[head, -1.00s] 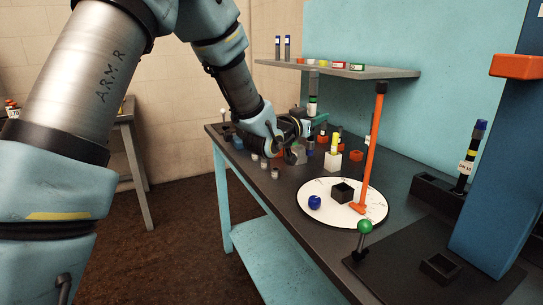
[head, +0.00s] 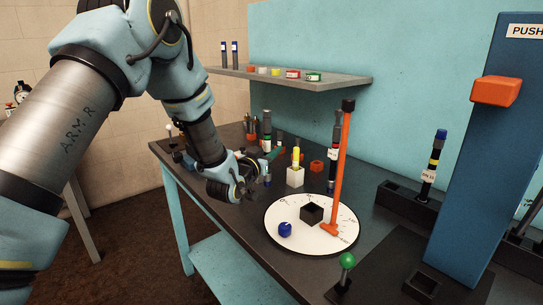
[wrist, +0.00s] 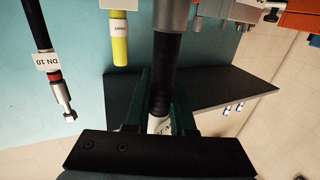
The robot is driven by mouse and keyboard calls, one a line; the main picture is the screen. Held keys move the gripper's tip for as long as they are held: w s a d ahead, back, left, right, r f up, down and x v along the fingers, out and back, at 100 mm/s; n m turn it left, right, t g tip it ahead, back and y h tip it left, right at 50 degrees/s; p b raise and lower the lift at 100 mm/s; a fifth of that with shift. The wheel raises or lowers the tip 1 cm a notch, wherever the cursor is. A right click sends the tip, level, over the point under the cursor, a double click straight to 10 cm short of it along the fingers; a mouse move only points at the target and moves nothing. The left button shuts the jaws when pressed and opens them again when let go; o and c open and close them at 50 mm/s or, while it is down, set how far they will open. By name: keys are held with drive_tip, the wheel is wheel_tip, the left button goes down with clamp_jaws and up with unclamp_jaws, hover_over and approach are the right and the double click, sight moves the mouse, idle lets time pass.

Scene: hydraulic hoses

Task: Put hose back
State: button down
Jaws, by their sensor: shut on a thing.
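My gripper (wrist: 158,88) is shut on a black hose (wrist: 163,60) in the wrist view, with a green finger on each side. This hose has a grey metal fitting (wrist: 173,16) at the top of that picture and a white label, partly hidden, between the fingers. In the head view my gripper (head: 268,154) is over the far part of the bench, and the held hose (head: 267,126) stands roughly upright there. I cannot tell whether its lower end touches anything. Another black hose labelled DN 10 (wrist: 42,62) hangs apart at the left of the wrist view.
A white block (head: 295,178) with a yellow piece stands beside my gripper. A round white dial (head: 285,246) with an orange post (head: 342,170) is nearer. A dark rack (head: 402,203) holds a hose at right. A grey shelf (head: 340,82) is above the bench.

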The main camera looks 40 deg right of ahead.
drive_tip(key=shift+f, duration=1)
drive_tip(key=shift+f, duration=0.2)
drive_tip(key=c, duration=0.8)
unclamp_jaws()
drive_tip(key=shift+o, duration=0.2)
drive_tip(key=shift+r, duration=0.1)
drive_tip(key=b+v, duration=0.3)
drive_tip(key=v, duration=0.9)
